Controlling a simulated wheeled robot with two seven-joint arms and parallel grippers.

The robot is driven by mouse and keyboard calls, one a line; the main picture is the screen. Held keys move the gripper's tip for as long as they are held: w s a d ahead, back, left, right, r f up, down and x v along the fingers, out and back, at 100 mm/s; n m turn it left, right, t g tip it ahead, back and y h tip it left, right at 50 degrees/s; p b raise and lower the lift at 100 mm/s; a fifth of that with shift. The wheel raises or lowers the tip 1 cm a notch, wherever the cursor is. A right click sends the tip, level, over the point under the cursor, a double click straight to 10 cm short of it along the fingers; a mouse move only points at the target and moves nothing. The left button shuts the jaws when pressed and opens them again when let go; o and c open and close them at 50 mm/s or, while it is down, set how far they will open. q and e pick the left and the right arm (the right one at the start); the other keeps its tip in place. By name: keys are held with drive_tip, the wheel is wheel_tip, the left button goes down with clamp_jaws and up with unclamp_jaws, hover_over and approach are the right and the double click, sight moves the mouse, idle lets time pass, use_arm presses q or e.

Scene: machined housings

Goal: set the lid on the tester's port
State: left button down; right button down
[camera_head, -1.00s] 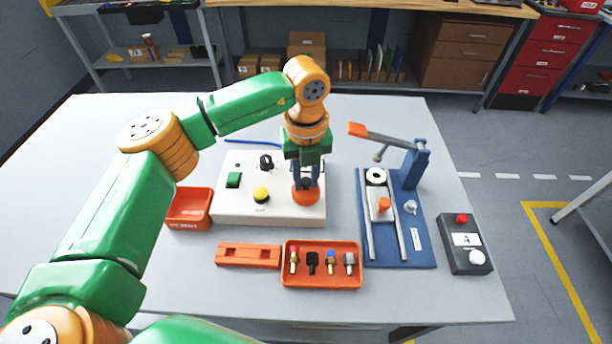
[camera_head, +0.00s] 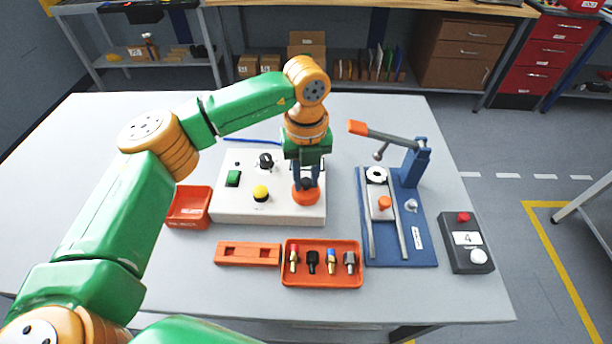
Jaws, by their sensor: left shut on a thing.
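The tester (camera_head: 238,208) is a white box at the middle of the table, with a green switch, a yellow button and a black knob on top. My left gripper (camera_head: 306,182) points straight down over the tester's right part, its fingers closed around the dark top of a round orange lid (camera_head: 305,198). The lid looks level and sits at or very close to the tester's top. The port is hidden beneath it, so I cannot tell whether the lid touches it. My right gripper is out of view.
An orange-red bin (camera_head: 189,208) stands left of the tester. In front are an orange slotted block (camera_head: 248,255) and an orange tray (camera_head: 322,281) with several small fittings. A blue lever press (camera_head: 422,240) and a grey button box (camera_head: 465,252) stand to the right.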

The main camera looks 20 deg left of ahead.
use_arm(q)
drive_tip(key=shift+f, duration=0.15)
drive_tip(key=shift+c, duration=0.6)
unclamp_jaws()
idle(0.4)
wheel_tip(320, 180, up, 8)
drive_tip(key=p, duration=0.5)
drive_tip(key=shift+p, duration=0.4)
